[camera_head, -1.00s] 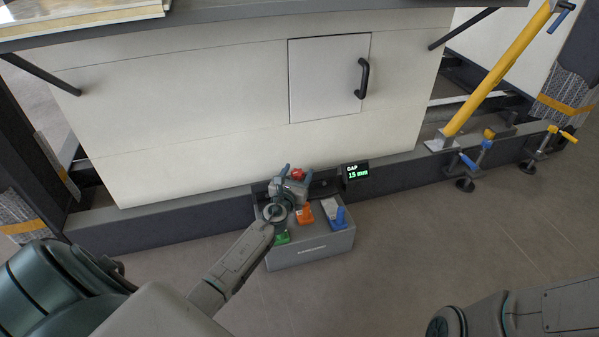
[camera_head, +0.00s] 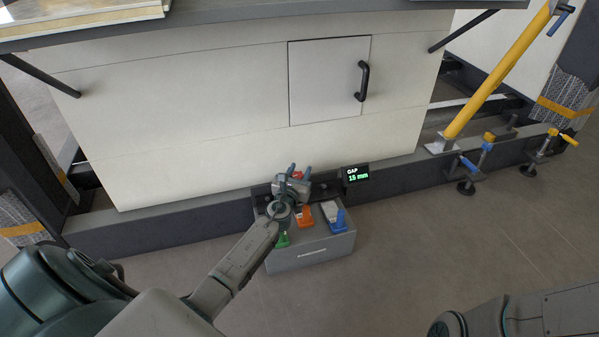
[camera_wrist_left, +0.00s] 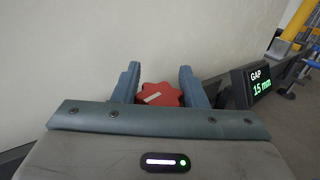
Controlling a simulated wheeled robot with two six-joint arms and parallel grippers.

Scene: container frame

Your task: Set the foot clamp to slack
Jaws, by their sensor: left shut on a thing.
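A red lobed knob (camera_wrist_left: 160,95) with a pale mark sits between the two fingers of my left gripper (camera_wrist_left: 160,82) in the left wrist view. My left gripper (camera_head: 299,171) is shut on it, low in front of the dark beam. In the head view only a bit of the red knob (camera_head: 298,175) shows between the fingers. The rest of the clamp is hidden behind the gripper. A display (camera_head: 356,174) right of the gripper reads "GAP 15 mm"; it also shows in the left wrist view (camera_wrist_left: 258,83). My right gripper is out of view.
A grey box (camera_head: 312,253) under the gripper holds green, orange (camera_head: 305,216) and blue (camera_head: 337,219) pieces. A white panel (camera_head: 200,120) with a handled door (camera_head: 328,78) rises behind. A yellow strut (camera_head: 498,70) and blue- and yellow-handled clamps stand right. Floor in front is clear.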

